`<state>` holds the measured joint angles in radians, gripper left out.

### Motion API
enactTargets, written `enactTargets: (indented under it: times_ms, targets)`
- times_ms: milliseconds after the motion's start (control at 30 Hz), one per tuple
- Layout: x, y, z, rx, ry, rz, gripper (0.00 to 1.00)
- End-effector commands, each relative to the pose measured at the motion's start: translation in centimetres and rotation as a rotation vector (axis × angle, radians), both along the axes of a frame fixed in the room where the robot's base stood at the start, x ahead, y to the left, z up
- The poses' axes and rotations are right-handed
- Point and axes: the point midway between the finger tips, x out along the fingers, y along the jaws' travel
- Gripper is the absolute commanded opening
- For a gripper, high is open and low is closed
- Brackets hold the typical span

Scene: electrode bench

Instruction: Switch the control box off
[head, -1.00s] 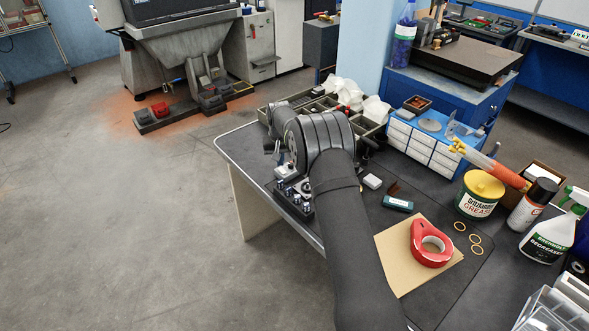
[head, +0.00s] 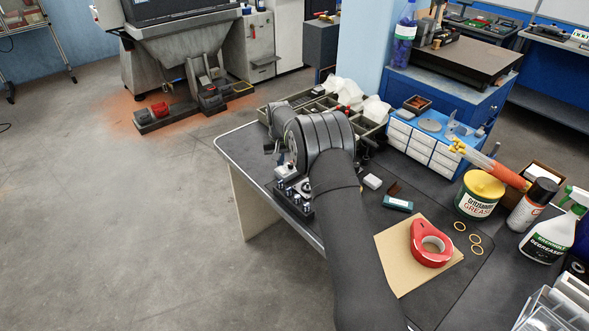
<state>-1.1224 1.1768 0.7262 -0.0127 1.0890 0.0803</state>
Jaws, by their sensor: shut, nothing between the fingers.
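The control box (head: 294,203) is a low dark box with small round knobs or buttons on top. It sits at the left edge of the dark bench in the head view, partly covered by my arm. My gripper (head: 279,160) is at the end of the black arm, just above the far left part of the box. My wrist hides most of it, and the fingers show only as a small dark shape. They look shut and empty. I cannot tell whether they touch the box, or read the state of its switch.
A parts tray (head: 372,130) lies behind my wrist, beside a white drawer unit (head: 424,148). Open floor lies left of the bench.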

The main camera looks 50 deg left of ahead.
Motion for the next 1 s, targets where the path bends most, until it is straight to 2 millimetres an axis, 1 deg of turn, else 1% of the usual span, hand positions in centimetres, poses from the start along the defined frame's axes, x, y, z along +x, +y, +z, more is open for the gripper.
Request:
enactTargets:
  times_ms: [633,1000]
  targets:
    - [0.0,0.0,-0.03,0.0,0.0,0.0,0.0]
    - [0.0,-0.01,-0.55,-0.001,0.001,0.0,0.0]
